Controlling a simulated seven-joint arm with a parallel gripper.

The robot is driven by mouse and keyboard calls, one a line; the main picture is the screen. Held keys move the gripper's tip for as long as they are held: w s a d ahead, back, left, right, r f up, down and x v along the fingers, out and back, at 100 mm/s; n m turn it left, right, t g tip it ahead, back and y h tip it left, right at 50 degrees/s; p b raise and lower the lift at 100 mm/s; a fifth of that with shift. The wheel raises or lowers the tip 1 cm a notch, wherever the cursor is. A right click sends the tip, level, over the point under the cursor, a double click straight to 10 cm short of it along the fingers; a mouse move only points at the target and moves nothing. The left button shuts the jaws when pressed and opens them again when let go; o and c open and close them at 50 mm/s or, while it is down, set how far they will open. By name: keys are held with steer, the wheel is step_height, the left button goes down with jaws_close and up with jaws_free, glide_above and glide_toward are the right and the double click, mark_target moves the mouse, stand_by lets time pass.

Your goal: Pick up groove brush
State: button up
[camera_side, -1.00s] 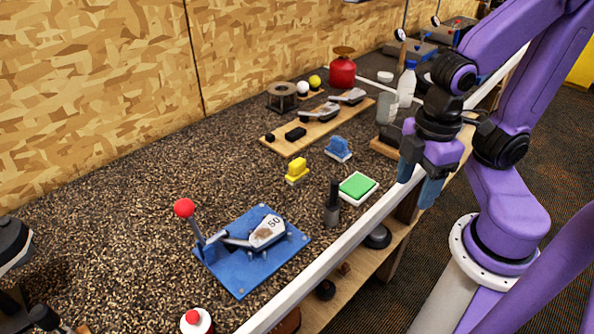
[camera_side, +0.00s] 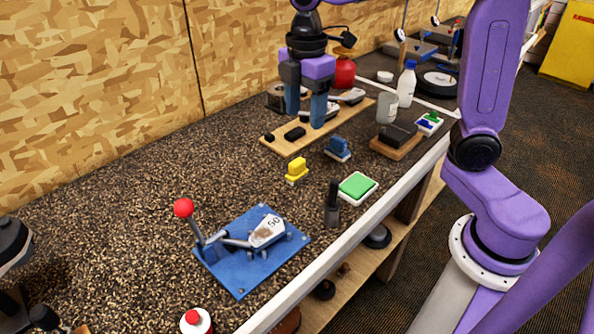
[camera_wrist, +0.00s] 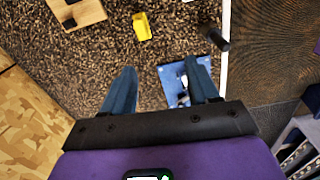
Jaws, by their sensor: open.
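A small yellow block-handled brush (camera_side: 296,171) with a pale base stands on the speckled bench. It also shows in the wrist view (camera_wrist: 142,26). A similar blue brush (camera_side: 338,148) stands behind it to the right. I cannot tell which is the groove brush. My gripper (camera_side: 305,117) is open and empty, fingers pointing down, over the wooden board behind both brushes. In the wrist view my gripper (camera_wrist: 162,77) has its two blue fingers well apart. Nothing lies between the pads.
A wooden board (camera_side: 290,148) with dark blocks and club heads lies beneath my gripper. A blue plate with a red-knobbed lever (camera_side: 183,208), an upright dark-handled tool (camera_side: 333,205) and a green pad (camera_side: 357,187) stand nearer. A bottle (camera_side: 407,85) stands right.

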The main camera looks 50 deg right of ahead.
steer(key=w+d, duration=0.1)
steer(key=w, duration=0.3)
glide_toward(297, 161)
steer(key=shift+n, duration=0.4)
steer(key=f, duration=0.5)
steer(key=shift+a+f, duration=0.15)
steer(key=shift+a, duration=0.05)
steer(key=shift+d+f, duration=0.2)
steer(key=shift+f, duration=2.5)
jaws_close()
